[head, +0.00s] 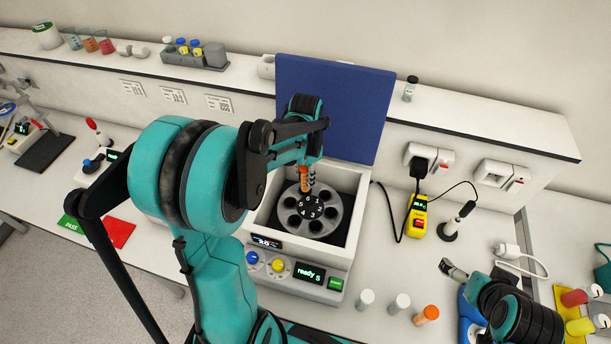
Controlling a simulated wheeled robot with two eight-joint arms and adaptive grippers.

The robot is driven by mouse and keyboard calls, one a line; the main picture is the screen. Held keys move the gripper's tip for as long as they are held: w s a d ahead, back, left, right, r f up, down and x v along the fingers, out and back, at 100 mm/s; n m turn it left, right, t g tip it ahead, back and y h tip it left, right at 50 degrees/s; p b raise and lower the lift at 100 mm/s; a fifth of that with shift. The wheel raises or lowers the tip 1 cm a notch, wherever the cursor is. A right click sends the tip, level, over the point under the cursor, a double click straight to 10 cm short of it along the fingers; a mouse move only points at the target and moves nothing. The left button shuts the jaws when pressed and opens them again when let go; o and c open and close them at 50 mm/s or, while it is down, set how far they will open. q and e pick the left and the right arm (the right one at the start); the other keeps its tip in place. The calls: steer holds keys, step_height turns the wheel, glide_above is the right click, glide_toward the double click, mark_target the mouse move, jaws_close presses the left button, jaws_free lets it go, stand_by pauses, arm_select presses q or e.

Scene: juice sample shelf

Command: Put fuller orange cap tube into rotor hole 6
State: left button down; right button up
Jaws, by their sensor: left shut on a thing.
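My left gripper (307,164) reaches over the open centrifuge and points down. It is shut on an orange cap tube (307,182), which is upright and partly hidden by the fingers. The tube's lower end is at the back of the grey rotor (331,221), by the number 6. I cannot tell how far it is inside the hole. The other visible rotor holes look empty. Another orange-capped tube (428,314) stands on the bench in front.
The blue centrifuge lid (340,105) stands open behind the rotor. The front panel (310,273) reads "ready". Two white-capped tubes (366,298) (400,302) stand in front of it. A yellow device (418,216) with a black cable is to the right.

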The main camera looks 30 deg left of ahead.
arm_select(q)
steer(key=shift+f+b, duration=1.85)
steer(key=shift+f, duration=0.3)
stand_by(0.4)
steer(key=shift+r, duration=0.15)
steer(key=shift+r+p, duration=1.65)
steer(key=shift+r, duration=0.4)
steer(key=c, duration=1.1)
jaws_free()
steer(key=shift+c, duration=0.2)
step_height(320, 180, up, 12)
